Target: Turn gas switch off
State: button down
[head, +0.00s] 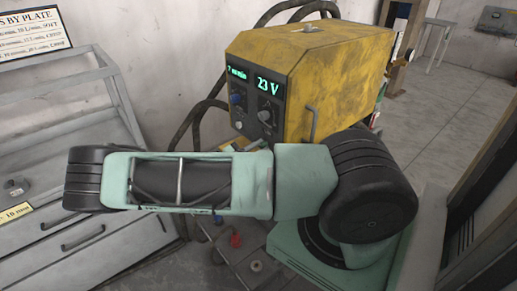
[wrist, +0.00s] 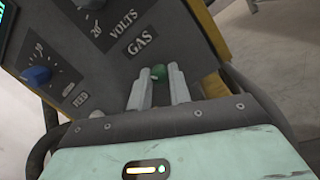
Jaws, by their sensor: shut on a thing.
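The gas switch (wrist: 159,71) shows in the wrist view as a small green piece just below the word GAS on the dark front panel (wrist: 120,60). My gripper (wrist: 158,79) is shut on the gas switch, with one pale finger on each side of it. Most of the switch is hidden between the fingers, so its exact position cannot be told. In the head view, the yellow welding machine (head: 320,75) stands behind my arm. My arm hides the lower panel, the gripper and the switch there.
A blue knob (wrist: 37,76) and the volts knob sit on the same panel. Displays glow on the machine, one reading 23 V (head: 268,84). Dark cables (head: 190,125) hang left of it. A grey drawer cabinet (head: 90,240) stands at the left.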

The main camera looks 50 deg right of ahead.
jog(key=c, duration=1.3)
grip_release()
jog(key=b+v, duration=0.5)
jog(key=v, duration=1.2)
jog(key=shift+w+a, duration=0.15)
jog(key=shift+a, duration=0.1)
jog(key=shift+f, duration=0.15)
